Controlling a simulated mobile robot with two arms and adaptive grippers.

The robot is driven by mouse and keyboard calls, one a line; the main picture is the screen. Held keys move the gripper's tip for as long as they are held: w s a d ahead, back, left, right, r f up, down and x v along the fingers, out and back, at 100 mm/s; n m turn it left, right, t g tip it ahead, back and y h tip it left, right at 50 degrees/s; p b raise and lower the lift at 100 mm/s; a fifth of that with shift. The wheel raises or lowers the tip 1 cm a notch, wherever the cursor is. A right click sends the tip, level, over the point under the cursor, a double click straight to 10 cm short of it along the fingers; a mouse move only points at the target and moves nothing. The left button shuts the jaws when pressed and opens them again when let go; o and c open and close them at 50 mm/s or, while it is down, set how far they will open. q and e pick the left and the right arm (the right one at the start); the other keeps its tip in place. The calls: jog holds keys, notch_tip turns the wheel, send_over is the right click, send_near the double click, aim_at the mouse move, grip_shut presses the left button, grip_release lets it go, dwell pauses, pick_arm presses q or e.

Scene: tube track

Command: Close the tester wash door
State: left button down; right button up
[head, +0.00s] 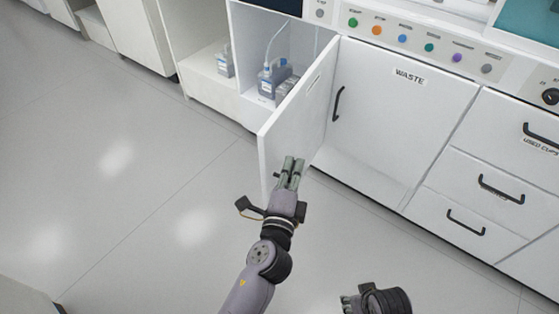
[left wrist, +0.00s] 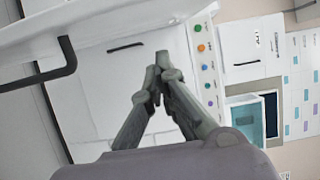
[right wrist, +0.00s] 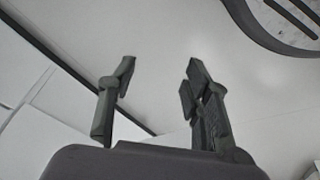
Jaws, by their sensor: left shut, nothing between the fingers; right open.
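The open white cabinet door (head: 290,125) stands out from the cabinet front in the head view, swung clear of its compartment. A faint label shows on its upper face; its print is too small to read. My left gripper (head: 293,162) is shut and empty, with its fingertips in front of the door's lower part; I cannot tell whether they touch it. In the left wrist view its fingers (left wrist: 160,65) meet at the tips. My right gripper (head: 346,299) is low in the head view, away from the door. Its fingers (right wrist: 160,75) are apart and empty in the right wrist view.
The open compartment holds bottles (head: 272,80) with a tube. A closed WASTE door (head: 395,125) with a black handle (head: 338,103) is right of the open door. Drawers (head: 480,190) stand further right. The grey floor (head: 120,200) at left is clear.

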pick_arm(q)
jog(key=shift+w+a+f, duration=0.1)
jog(key=shift+w+a, duration=0.2)
jog(key=shift+a, duration=0.5)
jog(key=shift+w+a, duration=0.3)
jog(key=shift+a, duration=0.5)
pick_arm(e)
jog(key=shift+s+f, duration=0.15)
jog(key=shift+f, duration=0.55)
jog(key=shift+s+f, duration=0.15)
jog(key=shift+f, duration=0.55)
